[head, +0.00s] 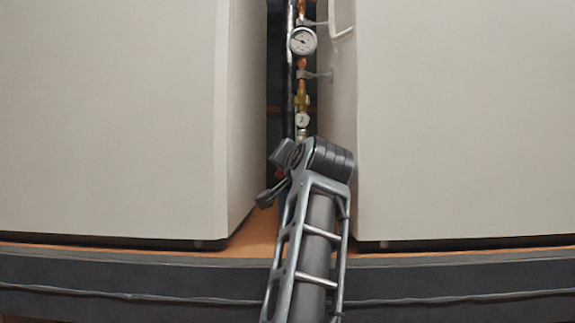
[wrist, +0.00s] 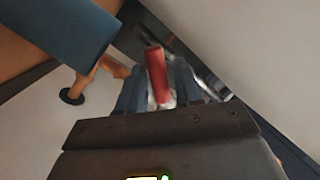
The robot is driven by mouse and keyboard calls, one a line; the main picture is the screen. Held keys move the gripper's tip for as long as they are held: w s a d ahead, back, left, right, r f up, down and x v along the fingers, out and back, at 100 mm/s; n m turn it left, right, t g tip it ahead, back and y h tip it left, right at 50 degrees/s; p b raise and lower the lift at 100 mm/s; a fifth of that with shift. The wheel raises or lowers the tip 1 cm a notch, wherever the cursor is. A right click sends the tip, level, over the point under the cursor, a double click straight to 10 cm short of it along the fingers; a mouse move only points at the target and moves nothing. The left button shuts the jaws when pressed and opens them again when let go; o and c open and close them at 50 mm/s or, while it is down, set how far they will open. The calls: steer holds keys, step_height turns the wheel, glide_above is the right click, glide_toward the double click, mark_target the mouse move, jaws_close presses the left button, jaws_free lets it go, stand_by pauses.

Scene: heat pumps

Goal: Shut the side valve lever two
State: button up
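A red valve lever (wrist: 156,65) shows in the middle of the wrist view, its handle pointing up in the picture. My gripper (wrist: 159,82) has one finger on each side of it. The fingers look apart, with small gaps to the lever, so it seems open around the lever and not clamped on it. The lever's base is hidden behind the gripper body. In the head view my arm reaches into the narrow gap between two cabinets, and its wrist hides the fingers and most of the valve area.
Cream cabinets stand close on the left (head: 110,110) and right (head: 465,120) of the arm. A copper pipe (head: 302,84) with an upper gauge (head: 302,41) and a smaller lower gauge (head: 302,120) runs in the gap. A blue pipe-like part (wrist: 55,30) lies at upper left in the wrist view.

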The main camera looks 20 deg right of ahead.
jaws_close()
stand_by(0.3)
steer(key=shift+w+a+r+m+t, duration=0.1)
steer(key=shift+a+r+m+t, duration=0.1)
steer(key=shift+m, duration=0.35)
steer(key=shift+w+a+r+m+t, duration=0.1)
steer(key=shift+a+m, duration=0.05)
steer(key=shift+m, duration=0.4)
steer(key=shift+a+r+m+b, duration=0.15)
steer(key=shift+r+m, duration=0.1)
steer(key=shift+m, duration=0.35)
steer(key=shift+a+r+m+b, duration=0.1)
steer(key=shift+r+m+b, duration=0.1)
steer(key=shift+m, duration=0.4)
steer(key=shift+o, duration=1)
jaws_free()
steer(key=shift+s, duration=0.1)
steer(key=s+b, duration=0.1)
steer(key=s, duration=0.6)
steer(key=shift+s+a+f, duration=0.25)
steer(key=shift+a+f, duration=0.05)
steer(key=shift+f, duration=0.1)
